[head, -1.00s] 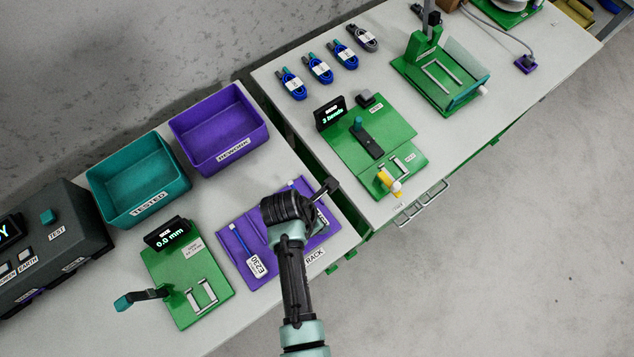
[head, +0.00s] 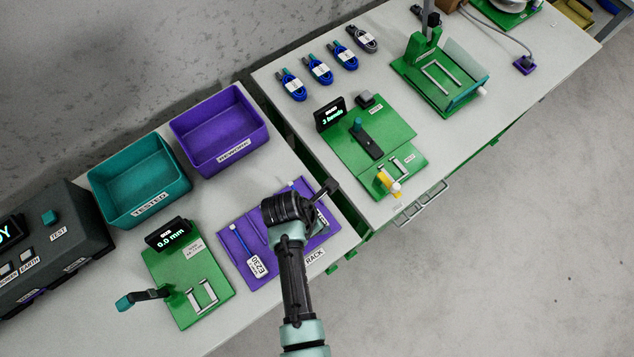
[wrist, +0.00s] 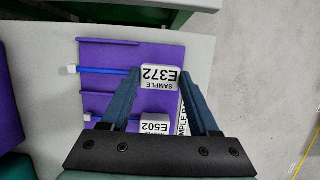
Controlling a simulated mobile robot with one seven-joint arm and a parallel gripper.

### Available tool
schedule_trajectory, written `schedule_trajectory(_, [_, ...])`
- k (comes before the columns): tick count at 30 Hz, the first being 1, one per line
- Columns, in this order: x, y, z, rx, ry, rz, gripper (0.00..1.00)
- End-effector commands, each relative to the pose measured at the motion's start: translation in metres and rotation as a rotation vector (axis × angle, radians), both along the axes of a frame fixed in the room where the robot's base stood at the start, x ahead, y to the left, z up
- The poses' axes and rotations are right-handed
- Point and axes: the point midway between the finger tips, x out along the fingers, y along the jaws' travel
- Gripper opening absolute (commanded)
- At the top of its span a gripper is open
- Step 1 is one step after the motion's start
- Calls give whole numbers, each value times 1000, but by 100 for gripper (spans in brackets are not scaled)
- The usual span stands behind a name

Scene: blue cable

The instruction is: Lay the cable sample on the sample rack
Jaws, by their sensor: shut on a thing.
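The purple sample rack (head: 236,246) lies on the near bench, mostly under my arm; it also shows in the wrist view (wrist: 110,50). In the wrist view my gripper (wrist: 161,76) is shut on the white tag of cable sample E372 (wrist: 158,84). Its blue cable (wrist: 105,71) runs left across the rack between ridges and ends in a white plug. I cannot tell whether it touches the rack. Sample E502 (wrist: 155,125) lies beside it, partly hidden by my gripper. In the head view sample E230 (head: 258,266) lies at the rack's left, and the fingertips are hidden by the arm.
A green gauge (head: 188,280) stands left of the rack. The teal TESTED bin (head: 140,190) and purple REWORK bin (head: 222,140) stand behind. Across a gap, the other bench holds a green bend fixture (head: 372,145) and several coiled cables (head: 318,69).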

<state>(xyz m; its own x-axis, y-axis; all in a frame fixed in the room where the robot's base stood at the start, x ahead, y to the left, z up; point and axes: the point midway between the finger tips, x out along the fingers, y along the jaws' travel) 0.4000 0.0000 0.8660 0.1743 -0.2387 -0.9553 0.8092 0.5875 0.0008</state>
Motion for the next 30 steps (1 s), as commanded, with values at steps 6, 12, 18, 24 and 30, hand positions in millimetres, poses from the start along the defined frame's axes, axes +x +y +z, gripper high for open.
schedule_trajectory(6, [0,0,-3,0,0,0,0])
schedule_trajectory(12, [0,0,-6,1,-1,0,0])
schedule_trajectory(18, [0,0,-9,0,-1,0,0])
schedule_trajectory(24, [0,0,-12,1,-1,0,0])
schedule_trajectory(30, [0,0,-15,0,0,0,0])
